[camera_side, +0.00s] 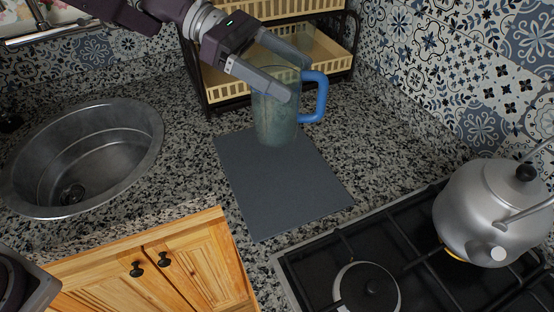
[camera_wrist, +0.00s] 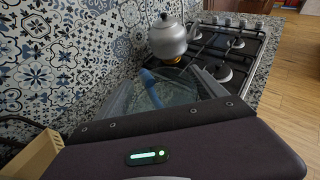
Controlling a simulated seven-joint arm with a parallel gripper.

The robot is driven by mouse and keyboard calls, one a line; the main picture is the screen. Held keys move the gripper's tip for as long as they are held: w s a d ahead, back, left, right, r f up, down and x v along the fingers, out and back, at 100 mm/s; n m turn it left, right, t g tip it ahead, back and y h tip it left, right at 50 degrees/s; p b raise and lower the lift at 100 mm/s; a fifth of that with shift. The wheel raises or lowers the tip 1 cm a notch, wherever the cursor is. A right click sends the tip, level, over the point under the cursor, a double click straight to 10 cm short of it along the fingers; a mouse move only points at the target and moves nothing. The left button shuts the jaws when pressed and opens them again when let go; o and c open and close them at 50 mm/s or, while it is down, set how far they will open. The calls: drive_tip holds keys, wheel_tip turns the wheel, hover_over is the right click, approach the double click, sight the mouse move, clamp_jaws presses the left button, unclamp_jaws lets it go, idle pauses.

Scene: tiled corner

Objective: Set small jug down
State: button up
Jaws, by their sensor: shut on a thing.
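The small jug (camera_side: 274,120) is clear, greenish glass with a blue handle (camera_side: 315,97) on its right. It looks upright in the side view, at the back part of a dark grey mat (camera_side: 285,190). Whether its base touches the mat or hangs just above it I cannot tell. My gripper (camera_side: 285,75) reaches in from the upper left and is shut on the jug near its rim, with a finger on the near side. In the wrist view the jug (camera_wrist: 172,92) shows only partly beyond the gripper body, with the blue handle (camera_wrist: 150,88) at its left.
A two-tier rack (camera_side: 228,92) stands close behind the jug. A round metal sink (camera_side: 140,150) is at left. A gas hob (camera_side: 410,260) with a steel kettle (camera_side: 480,215) is at right. The front of the mat is bare. The tiled wall (camera_side: 480,60) bounds the back right.

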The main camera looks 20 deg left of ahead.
sight(295, 126)
wheel_tip(295, 126, down, 10)
drive_tip(key=shift+d+r, duration=0.1)
drive_tip(key=shift+d, duration=0.05)
idle(0.3)
drive_tip(key=o, duration=2)
drive_tip(key=shift+f, duration=0.2)
drive_tip(key=shift+o, duration=0.2)
drive_tip(key=v, duration=1)
drive_tip(key=shift+r, duration=0.1)
drive_tip(key=shift+r+v, duration=0.2)
drive_tip(key=shift+v, duration=1.25)
drive_tip(key=shift+r+v, duration=0.2)
drive_tip(key=shift+v, duration=1.3)
